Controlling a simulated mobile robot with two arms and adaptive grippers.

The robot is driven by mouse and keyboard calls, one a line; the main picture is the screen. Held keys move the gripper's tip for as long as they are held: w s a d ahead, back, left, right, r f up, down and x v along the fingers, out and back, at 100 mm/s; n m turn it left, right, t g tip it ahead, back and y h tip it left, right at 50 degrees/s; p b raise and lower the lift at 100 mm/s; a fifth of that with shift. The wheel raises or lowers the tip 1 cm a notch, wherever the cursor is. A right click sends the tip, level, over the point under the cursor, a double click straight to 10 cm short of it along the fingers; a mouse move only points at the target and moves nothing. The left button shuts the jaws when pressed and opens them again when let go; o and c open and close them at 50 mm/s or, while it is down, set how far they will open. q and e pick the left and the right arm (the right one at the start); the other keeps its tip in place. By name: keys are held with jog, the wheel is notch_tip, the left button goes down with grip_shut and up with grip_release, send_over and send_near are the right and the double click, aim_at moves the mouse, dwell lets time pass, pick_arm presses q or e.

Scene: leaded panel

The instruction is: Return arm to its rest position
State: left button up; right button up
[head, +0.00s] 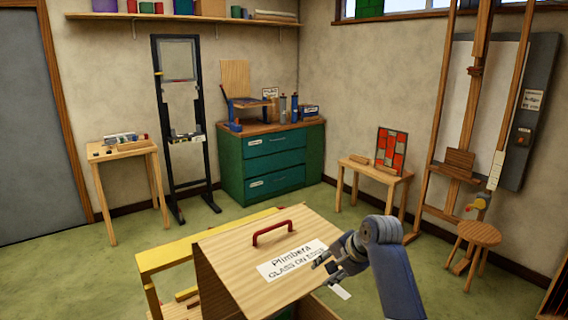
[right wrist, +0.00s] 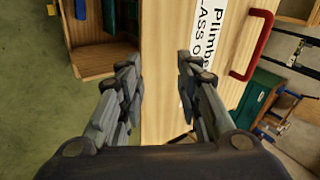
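My right gripper (head: 328,264) is in the head view at the lower right, beside the right edge of a wooden crate lid (head: 238,262). The lid has a red handle (head: 272,232) and a white label, and it stands tilted. In the right wrist view my right gripper (right wrist: 158,85) has its two fingers well apart, with nothing between them. The lid's wooden face (right wrist: 165,40) lies beyond the fingers, with the red handle (right wrist: 252,45) at the right. I cannot tell whether the gripper touches the lid. My left gripper is not in either view.
A yellow-edged bench (head: 205,240) stands left of the lid. A teal cabinet (head: 270,160) is at the back. A small table (head: 375,170) holds a red leaded panel (head: 392,150). A round stool (head: 478,234) is at the right. Green floor is clear between them.

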jog(key=s+d+f+n+g+h, duration=0.1)
jog(key=s+d+f+n, duration=0.2)
jog(key=s+f, duration=0.6)
jog(key=s+d+f+n+h, duration=0.1)
jog(key=s+d+f+n, duration=0.15)
jog(key=s+f, duration=0.75)
jog(key=s+d+r+n+g+h, duration=0.1)
jog(key=s+d+n, duration=0.15)
jog(key=s, duration=1.05)
jog(key=s+d+n+h, duration=0.1)
jog(key=s+n, duration=0.2)
jog(key=s, duration=0.9)
notch_tip(320, 180, down, 28)
jog(key=s+g+b, duration=0.1)
jog(key=s+g, duration=0.1)
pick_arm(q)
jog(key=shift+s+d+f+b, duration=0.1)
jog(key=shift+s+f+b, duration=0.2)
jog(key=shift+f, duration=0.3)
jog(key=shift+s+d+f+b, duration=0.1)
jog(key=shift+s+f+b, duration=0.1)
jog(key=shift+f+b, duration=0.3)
pick_arm(e)
jog(key=s+d+f+g, duration=0.1)
jog(key=s+d+f, duration=0.2)
jog(key=s+f, duration=1.3)
jog(key=shift+s+d+f+n, duration=0.15)
jog(key=shift+s+f+n, duration=0.05)
jog(key=shift+s+n, duration=0.2)
